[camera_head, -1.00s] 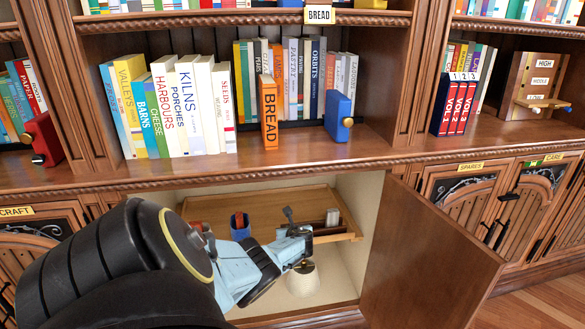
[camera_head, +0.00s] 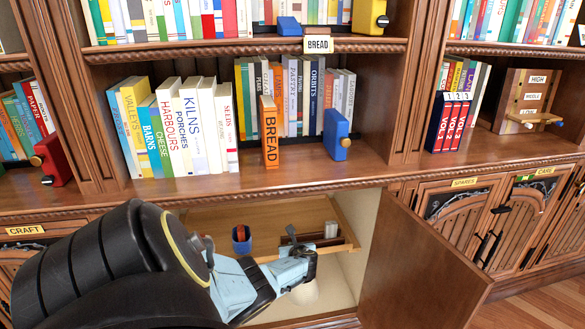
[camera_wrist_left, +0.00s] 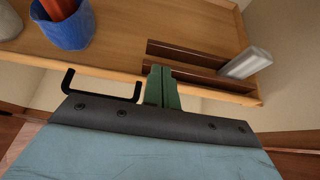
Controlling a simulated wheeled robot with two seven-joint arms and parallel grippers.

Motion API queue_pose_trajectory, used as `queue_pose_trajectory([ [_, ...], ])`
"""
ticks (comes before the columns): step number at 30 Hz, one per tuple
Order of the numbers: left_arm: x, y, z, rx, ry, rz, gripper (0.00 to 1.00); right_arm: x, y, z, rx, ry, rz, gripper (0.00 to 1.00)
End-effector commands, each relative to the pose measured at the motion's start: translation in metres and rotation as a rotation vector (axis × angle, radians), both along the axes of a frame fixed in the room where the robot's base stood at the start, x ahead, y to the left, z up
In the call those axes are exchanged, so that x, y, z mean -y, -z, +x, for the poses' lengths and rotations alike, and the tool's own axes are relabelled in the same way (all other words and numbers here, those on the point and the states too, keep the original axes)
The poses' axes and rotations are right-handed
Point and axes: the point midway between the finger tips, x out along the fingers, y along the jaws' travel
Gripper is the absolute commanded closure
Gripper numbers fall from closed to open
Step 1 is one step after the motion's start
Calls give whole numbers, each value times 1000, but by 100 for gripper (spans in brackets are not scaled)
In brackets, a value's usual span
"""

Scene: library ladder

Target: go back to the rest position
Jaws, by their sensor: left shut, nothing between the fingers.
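My left arm (camera_head: 110,265) comes in from the left and reaches into the open lower cupboard. My left gripper (camera_head: 309,258) is at the front of the pull-out wooden shelf (camera_head: 205,215). In the left wrist view its green fingers (camera_wrist_left: 161,87) are together, with nothing between them. They are by the shelf's front edge, near two dark wooden rails (camera_wrist_left: 200,52). My right gripper is not in view.
A blue cup (camera_head: 241,240) with a reddish thing inside and a pale cylinder (camera_head: 331,229) are on the shelf. A white object (camera_head: 306,292) below is partly hidden by my gripper. The open cupboard door (camera_head: 425,265) stands to the right. Books fill the bookcase above.

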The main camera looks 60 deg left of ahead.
Motion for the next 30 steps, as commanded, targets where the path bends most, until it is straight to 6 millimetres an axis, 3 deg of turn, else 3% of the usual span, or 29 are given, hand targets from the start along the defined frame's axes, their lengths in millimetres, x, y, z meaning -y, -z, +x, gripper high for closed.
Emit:
queue_pose_trajectory([
  [7, 6, -4, -1, -1, 2, 0, 100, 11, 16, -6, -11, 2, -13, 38],
  [16, 7, -3, -1, 1, 0, -1, 100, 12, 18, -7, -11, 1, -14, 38],
  [20, 22, 7, -5, 62, -29, -46, 100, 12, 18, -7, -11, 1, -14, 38],
  [23, 55, 26, -15, 192, -104, -152, 100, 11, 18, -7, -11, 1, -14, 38],
  [26, 107, 52, -35, 364, -238, -322, 100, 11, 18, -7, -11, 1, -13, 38],
  [30, 191, 80, -73, 576, -498, -595, 100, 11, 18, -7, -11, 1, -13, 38],
])
